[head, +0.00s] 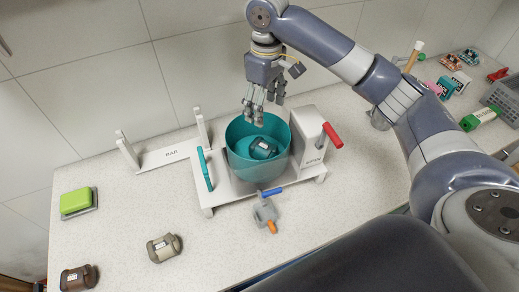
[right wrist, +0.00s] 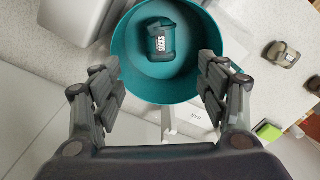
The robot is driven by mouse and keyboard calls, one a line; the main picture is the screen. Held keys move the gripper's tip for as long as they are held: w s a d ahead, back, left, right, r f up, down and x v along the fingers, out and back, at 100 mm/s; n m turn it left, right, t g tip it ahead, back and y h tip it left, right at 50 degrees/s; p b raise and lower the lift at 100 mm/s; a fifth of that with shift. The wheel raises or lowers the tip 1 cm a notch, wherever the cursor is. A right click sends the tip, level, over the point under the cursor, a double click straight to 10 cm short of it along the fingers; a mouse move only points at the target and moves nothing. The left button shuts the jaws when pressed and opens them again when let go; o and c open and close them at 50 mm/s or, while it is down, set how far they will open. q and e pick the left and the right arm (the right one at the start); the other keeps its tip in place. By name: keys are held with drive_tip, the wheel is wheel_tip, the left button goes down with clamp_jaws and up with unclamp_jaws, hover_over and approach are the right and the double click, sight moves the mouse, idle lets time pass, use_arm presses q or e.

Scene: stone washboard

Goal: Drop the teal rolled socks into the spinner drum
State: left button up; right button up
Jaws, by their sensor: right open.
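The teal rolled socks (head: 263,149), a dark teal bundle with a white label, lie on the floor of the teal spinner drum (head: 243,171). In the right wrist view the socks (right wrist: 165,42) sit inside the round drum (right wrist: 124,52), apart from my fingers. My right gripper (head: 264,108) is above the drum, pointing down, open and empty. In the right wrist view its two fingers (right wrist: 162,80) are spread wide, with the drum between and beyond them. My left gripper is not in view.
The drum stands in a white frame (head: 309,125) with a red handle (head: 332,135) and a teal handle (head: 205,169). A grey tool (head: 264,211) lies in front. Beige socks (head: 164,247), brown socks (head: 78,278) and a green block (head: 75,201) lie left, with free counter between.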

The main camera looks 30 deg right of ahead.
drive_tip(key=shift+r, duration=2.1)
